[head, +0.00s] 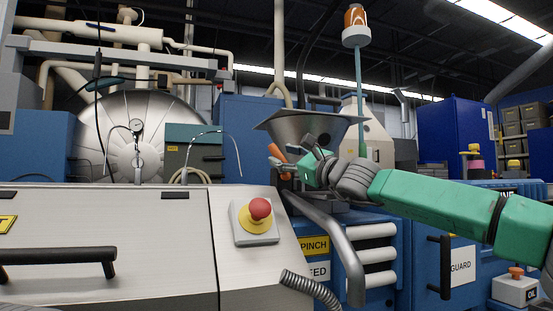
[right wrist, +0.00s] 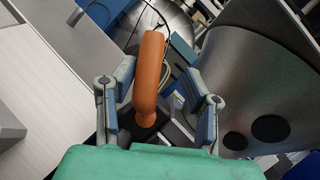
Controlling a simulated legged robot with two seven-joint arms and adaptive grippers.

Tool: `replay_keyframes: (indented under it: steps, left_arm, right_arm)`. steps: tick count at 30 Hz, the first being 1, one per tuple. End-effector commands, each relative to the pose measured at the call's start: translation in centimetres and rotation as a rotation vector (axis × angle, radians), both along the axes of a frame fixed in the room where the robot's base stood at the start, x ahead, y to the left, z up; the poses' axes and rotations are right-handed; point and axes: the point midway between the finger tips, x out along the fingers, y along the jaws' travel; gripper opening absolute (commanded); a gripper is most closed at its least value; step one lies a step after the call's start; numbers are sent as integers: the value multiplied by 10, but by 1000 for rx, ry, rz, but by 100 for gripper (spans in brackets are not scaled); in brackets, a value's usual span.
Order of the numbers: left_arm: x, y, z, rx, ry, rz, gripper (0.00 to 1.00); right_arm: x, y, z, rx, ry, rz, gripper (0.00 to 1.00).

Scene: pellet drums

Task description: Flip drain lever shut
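The drain lever is an orange handle (right wrist: 149,80) on a dark base in the right wrist view. In the head view the orange lever (head: 277,153) shows below the hopper, partly hidden by my right gripper. My right gripper (head: 294,156) reaches in from the right on its green arm. In the right wrist view my right gripper (right wrist: 160,82) is open, one finger on each side of the lever, with visible gaps to both. The lever stands between the fingers, not clamped. My left gripper is not in view.
A metal hopper (head: 310,127) is just above my right gripper. A red emergency button (head: 260,208) sits on the steel console (head: 110,245) at front left. A curved metal pipe (head: 335,240) runs below the gripper. A blue cabinet (head: 425,262) stands under my right arm.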

Motion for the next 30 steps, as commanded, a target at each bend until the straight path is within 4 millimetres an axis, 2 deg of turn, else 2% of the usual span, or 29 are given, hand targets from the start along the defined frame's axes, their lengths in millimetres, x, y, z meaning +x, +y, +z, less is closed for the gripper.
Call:
replay_keyframes:
  steps: [4, 8, 14, 23, 30]
  left_arm:
    - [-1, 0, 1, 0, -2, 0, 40]
    - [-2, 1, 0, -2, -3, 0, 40]
    - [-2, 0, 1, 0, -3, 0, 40]
    - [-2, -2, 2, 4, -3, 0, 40]
    - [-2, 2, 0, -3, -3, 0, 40]
  right_arm:
    - [-1, 12, 0, -7, 0, 4, 41]
    - [-2, 8, -2, -7, 2, 2, 41]
    - [-16, -24, -6, 5, 4, 1, 41]
    - [-62, -74, -5, 6, -1, -3, 41]
    - [-89, -89, -4, 0, -1, -1, 41]
